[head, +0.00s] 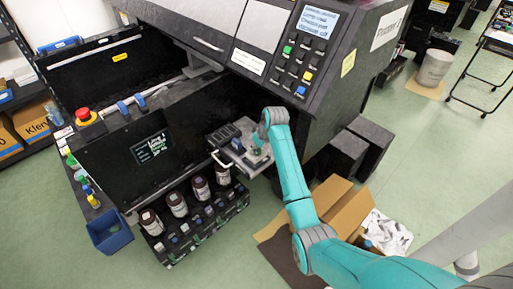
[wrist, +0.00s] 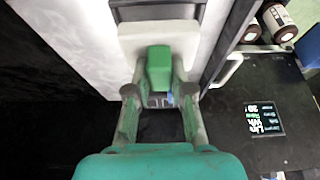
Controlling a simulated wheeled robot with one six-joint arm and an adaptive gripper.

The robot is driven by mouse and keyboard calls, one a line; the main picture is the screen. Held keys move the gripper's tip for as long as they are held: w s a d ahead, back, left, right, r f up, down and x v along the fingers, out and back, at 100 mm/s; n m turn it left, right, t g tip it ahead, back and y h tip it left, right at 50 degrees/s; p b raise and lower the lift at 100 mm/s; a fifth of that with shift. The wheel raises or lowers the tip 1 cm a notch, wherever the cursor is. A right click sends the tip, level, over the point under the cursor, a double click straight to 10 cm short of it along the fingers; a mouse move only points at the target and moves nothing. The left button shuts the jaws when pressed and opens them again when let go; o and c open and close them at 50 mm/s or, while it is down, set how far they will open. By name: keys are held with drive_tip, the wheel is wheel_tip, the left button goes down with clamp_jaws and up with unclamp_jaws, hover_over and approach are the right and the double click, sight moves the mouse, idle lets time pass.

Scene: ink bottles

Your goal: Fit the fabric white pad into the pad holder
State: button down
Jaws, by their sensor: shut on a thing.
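The white pad (wrist: 128,42) is a pale block with rounded corners, with a green grip (wrist: 159,66) standing on it. My gripper (wrist: 160,80) is shut on the green grip, one finger on each side. In the head view my gripper (head: 258,149) hangs over the right part of a pulled-out grey tray (head: 250,170) on the black machine. This tray has dark slots and seems to be the pad holder. In the wrist view the pad covers part of a dark frame (wrist: 158,12). I cannot tell whether the pad touches it or sits in it.
Several dark bottles with white labels (head: 177,204) stand in a rack left of and below the tray. An open cardboard box (head: 340,205) lies on the floor to the right. A blue bin (head: 108,231) is at left.

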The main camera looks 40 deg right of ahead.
drive_tip(key=shift+f, duration=1.1)
idle(0.6)
drive_tip(key=c, duration=0.9)
unclamp_jaws()
drive_tip(key=shift+c, duration=0.2)
drive_tip(key=shift+r, duration=4)
drive_tip(key=shift+s, duration=0.1)
